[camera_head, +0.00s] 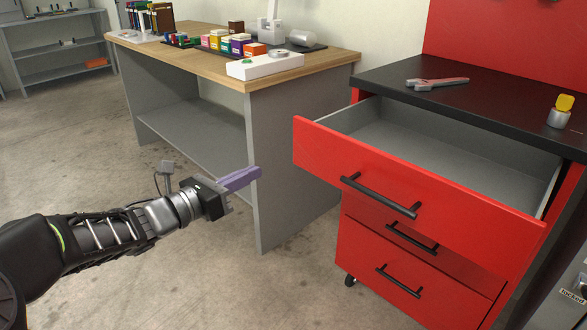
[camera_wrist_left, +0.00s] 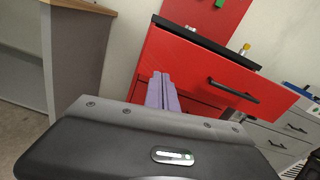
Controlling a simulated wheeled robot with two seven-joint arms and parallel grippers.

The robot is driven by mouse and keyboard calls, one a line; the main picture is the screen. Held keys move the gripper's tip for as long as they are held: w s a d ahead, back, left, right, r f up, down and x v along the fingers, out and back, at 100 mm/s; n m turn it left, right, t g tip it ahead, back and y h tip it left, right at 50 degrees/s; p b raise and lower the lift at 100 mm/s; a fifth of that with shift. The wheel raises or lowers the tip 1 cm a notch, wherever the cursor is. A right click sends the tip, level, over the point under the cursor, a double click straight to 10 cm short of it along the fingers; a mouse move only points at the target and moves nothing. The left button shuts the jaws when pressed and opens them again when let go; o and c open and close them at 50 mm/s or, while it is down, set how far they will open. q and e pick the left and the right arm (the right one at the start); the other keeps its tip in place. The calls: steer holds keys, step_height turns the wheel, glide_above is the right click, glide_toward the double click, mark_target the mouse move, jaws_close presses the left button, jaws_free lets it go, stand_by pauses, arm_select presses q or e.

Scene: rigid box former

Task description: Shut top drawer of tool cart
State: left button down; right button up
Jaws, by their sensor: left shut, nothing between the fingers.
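The red tool cart (camera_head: 450,291) stands at the right of the head view with a black top. Its top drawer (camera_head: 400,178) is pulled well out, and its grey inside looks empty. A black bar handle (camera_head: 381,196) runs across the drawer front. My left gripper (camera_head: 240,178) is shut and empty, its purple fingers to the left of the drawer front and apart from it. In the left wrist view the purple fingers (camera_wrist_left: 162,91) show against the red drawer front (camera_wrist_left: 205,75); contact cannot be told there. My right gripper is not in view.
A wooden-topped workbench (camera_head: 205,65) with coloured boxes stands behind my left gripper, its grey side panel close by. The floor in front is clear.

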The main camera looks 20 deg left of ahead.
mark_target(307, 147)
arm_select(q)
steer(key=shift+w+d+m, duration=0.1)
steer(key=shift+m, duration=0.8)
steer(key=b+x, duration=0.1)
steer(key=x, duration=1.3)
steer(key=shift+d, duration=0.1)
